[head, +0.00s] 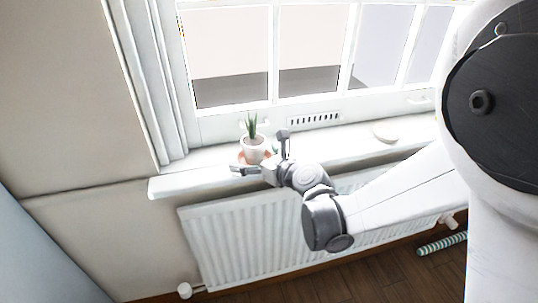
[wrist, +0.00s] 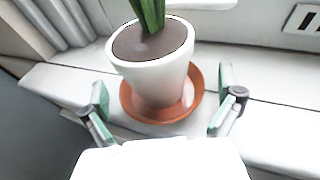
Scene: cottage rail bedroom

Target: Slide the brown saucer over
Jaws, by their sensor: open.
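The brown saucer (wrist: 138,112) is a round terracotta dish on the white windowsill. A white pot (wrist: 155,75) of dark soil with a green plant (wrist: 150,12) stands upright in it. In the head view the saucer (head: 239,157) shows as a thin orange rim under the pot (head: 253,149). My gripper (wrist: 165,108) is open, with one finger on each side of the saucer's near part. The left finger and the right finger look close to the rim; I cannot tell whether either touches it. The saucer's far part is hidden behind the pot.
The windowsill (head: 345,150) runs on to the right, mostly clear, with a small white round dish (head: 385,132) farther along. The window frame (head: 223,127) stands behind. A white radiator (head: 240,235) is below the sill. The wall closes in at the left.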

